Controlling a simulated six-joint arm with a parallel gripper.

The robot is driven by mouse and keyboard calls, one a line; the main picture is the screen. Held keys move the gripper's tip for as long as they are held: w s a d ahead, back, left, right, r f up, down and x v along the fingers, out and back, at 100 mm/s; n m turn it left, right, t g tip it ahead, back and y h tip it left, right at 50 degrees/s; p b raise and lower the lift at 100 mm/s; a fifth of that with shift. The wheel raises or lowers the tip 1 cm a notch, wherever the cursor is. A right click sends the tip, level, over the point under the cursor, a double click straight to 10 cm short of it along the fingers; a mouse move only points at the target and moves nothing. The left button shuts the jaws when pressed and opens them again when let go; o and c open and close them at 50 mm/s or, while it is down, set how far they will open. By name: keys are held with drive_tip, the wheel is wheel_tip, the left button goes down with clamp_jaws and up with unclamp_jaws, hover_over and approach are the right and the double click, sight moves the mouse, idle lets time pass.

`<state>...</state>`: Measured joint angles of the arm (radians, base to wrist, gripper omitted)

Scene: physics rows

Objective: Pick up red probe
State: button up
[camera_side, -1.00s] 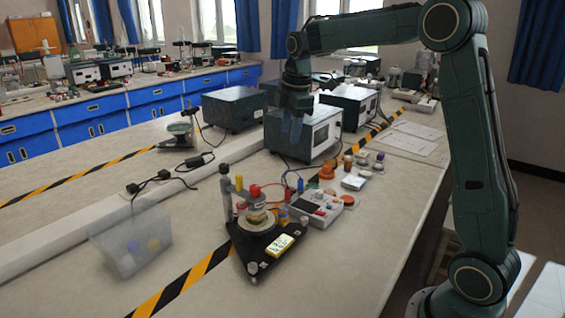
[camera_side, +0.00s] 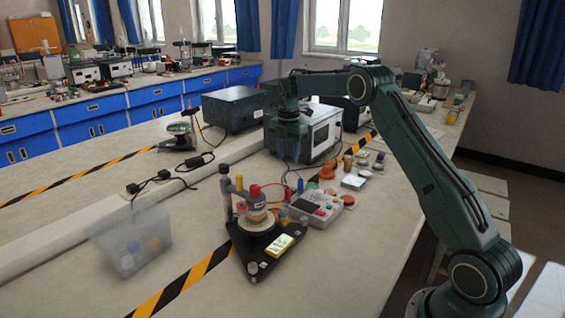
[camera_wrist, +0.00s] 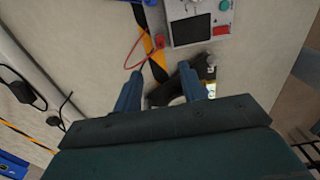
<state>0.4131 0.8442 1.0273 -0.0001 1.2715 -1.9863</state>
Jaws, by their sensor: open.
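A red-topped piece (camera_side: 255,191), which looks like the red probe, stands upright at the black triangular stand (camera_side: 262,240) in the side view, with a thin red lead running right. In the wrist view a red lead (camera_wrist: 127,62) curves left of the meter, with a small red end (camera_wrist: 137,37); I cannot tell whether this end is the probe. My gripper (camera_side: 292,150) hangs above the table behind the stand and meter, pointing down, apart from the red piece. In the wrist view my open gripper (camera_wrist: 161,86) has nothing visible held between its fingers; its body hides what lies below.
A white meter box (camera_side: 318,208) lies right of the stand, with small coloured items behind it. Yellow-topped (camera_side: 239,183) and grey (camera_side: 225,180) posts crowd the red piece. A clear bin (camera_side: 130,240) stands left. Grey instrument boxes (camera_side: 322,133) stand close by my gripper.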

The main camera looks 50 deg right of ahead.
sight(288, 189)
drive_tip(key=shift+f, duration=4.25)
drive_tip(key=shift+f, duration=0.1)
drive_tip(key=shift+f, duration=2.5)
drive_tip(key=shift+c, duration=0.2)
clamp_jaws()
